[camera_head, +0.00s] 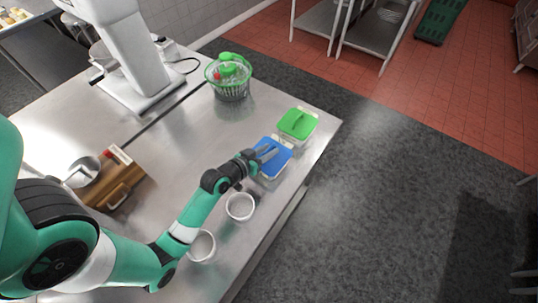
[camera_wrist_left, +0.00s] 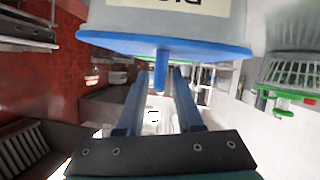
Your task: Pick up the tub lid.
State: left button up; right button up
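A blue tub lid (camera_head: 271,158) sits on a pale tub near the counter's right edge. Its upright blue handle also shows in the left wrist view (camera_wrist_left: 160,70), where the picture is upside down. A green tub lid (camera_head: 297,124) with a raised handle sits on a second tub just behind it. My left gripper (camera_head: 268,152) is over the blue lid. In the left wrist view its two fingers (camera_wrist_left: 162,75) stand apart on either side of the blue handle, with a gap visible on both sides. My right gripper is not in view.
Two round white bowls (camera_head: 240,206) stand in front of the tubs, close to my left arm. The counter's middle is clear.

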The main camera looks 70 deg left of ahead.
pick_arm(q)
grip_shut()
jog(key=shift+r, duration=0.1)
jog(key=shift+r, duration=0.25)
jog(key=r+p, duration=0.1)
jog(key=r, duration=0.1)
jog(key=d+r+p, duration=0.1)
jog(key=r, duration=0.1)
jog(key=shift+s, duration=0.1)
jog(key=s+d+r+p, duration=0.3)
jog(key=d+r, duration=0.5)
jog(key=d, duration=0.4)
jog(key=shift+d+r+p, duration=0.2)
jog(key=shift+d+p, duration=0.1)
jog(key=shift+p, duration=0.45)
